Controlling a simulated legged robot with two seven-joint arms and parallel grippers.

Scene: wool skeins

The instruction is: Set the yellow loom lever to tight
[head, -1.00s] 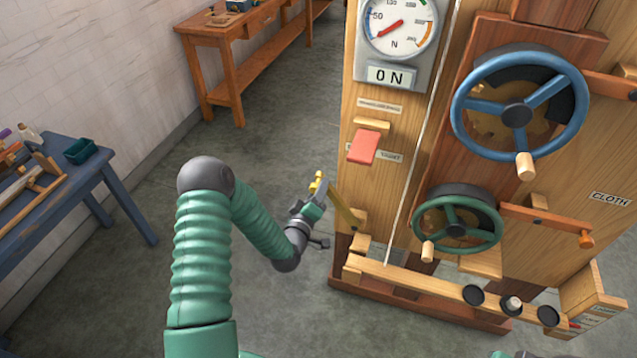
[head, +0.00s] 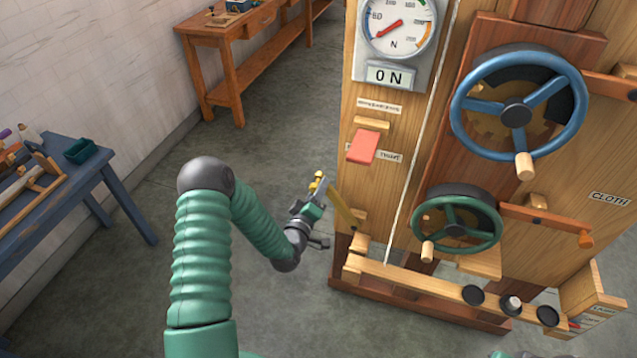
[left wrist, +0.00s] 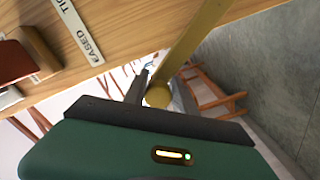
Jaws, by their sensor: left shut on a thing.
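The yellow loom lever (head: 343,207) sticks out from the lower left edge of the wooden loom panel, with a yellow knob at its outer end. My left gripper (head: 317,189) is at that outer end, clear of the panel, and is shut on the lever. In the left wrist view the lever (left wrist: 197,38) runs down to its round knob (left wrist: 158,96) at the gripper's dark fingers. A label reading EASED (left wrist: 79,28) is on the panel there. A label ending in TIGHT (head: 390,157) shows in the head view. My right gripper is not in view.
A red flap (head: 363,147) juts from the panel above the lever. A green handwheel (head: 458,226) and a blue handwheel (head: 517,109) are to the right. A wooden beam (head: 420,283) runs low across the front.

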